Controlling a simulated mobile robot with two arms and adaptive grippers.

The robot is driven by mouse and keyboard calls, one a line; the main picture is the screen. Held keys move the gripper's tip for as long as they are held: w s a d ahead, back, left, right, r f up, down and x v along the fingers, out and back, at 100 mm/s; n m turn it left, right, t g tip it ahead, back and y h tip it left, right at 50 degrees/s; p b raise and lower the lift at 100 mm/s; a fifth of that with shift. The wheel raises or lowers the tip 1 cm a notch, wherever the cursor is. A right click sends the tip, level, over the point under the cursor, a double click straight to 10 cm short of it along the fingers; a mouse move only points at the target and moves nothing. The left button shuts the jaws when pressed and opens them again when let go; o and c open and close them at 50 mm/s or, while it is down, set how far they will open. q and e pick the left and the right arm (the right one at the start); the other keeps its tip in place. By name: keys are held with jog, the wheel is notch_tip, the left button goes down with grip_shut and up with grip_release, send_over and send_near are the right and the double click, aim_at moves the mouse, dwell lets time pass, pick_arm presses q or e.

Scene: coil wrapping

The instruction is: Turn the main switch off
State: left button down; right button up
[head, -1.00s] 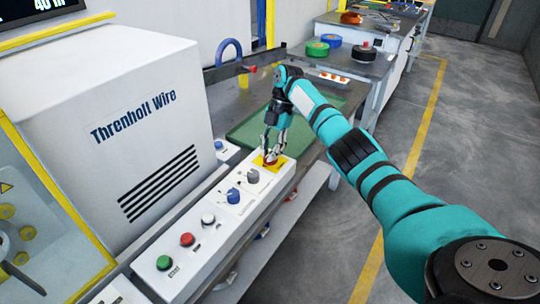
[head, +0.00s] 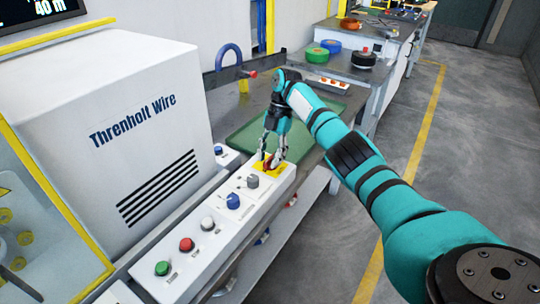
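The main switch appears to be the red rotary knob (head: 269,166) on a yellow plate (head: 258,170), at the far end of the white control panel (head: 212,238) in the head view. My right gripper (head: 271,159) points down over it, its fingers apart on either side of the knob. The fingers hide part of the knob, and I cannot tell its turned position or whether they touch it. My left gripper is not in view.
The panel also carries a grey knob (head: 253,181), a blue knob (head: 233,201), and white (head: 208,223), red (head: 187,244) and green (head: 162,268) buttons. The Threnholt Wire machine (head: 110,130) stands left. A green mat (head: 240,141) lies behind the panel.

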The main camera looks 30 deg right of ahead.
jog(key=v, duration=0.7)
jog(key=shift+r, duration=0.2)
jog(key=shift+d+f, duration=0.1)
dwell(0.3)
